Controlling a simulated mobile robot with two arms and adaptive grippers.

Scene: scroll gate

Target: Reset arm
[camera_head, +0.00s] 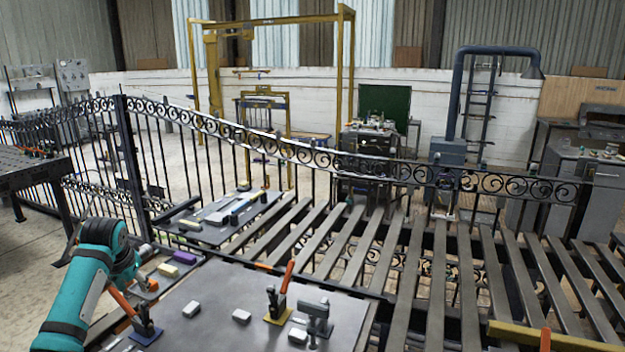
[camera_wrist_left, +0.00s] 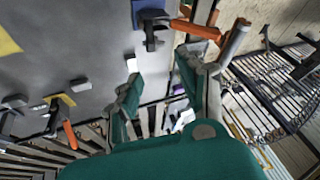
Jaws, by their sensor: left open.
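My left arm comes in from the left in the head view, teal with dark bands. Its gripper (camera_head: 132,277) is beside the left edge of the grey plate (camera_head: 215,290), partly hidden by the arm. In the left wrist view my left gripper (camera_wrist_left: 160,85) has its two teal-and-grey fingers apart, with nothing between them. A blue-based clamp with an orange handle (camera_head: 146,330) stands near the gripper; it also shows in the left wrist view (camera_wrist_left: 152,17). My right gripper is in neither view.
A yellow-based clamp (camera_head: 277,307), a grey clamp (camera_head: 318,318) and white blocks (camera_head: 241,316) are on the plate. Behind are slatted bars (camera_head: 350,242), a side tray (camera_head: 215,234) with small items, and a black scroll gate (camera_head: 290,150). Floor shows at left.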

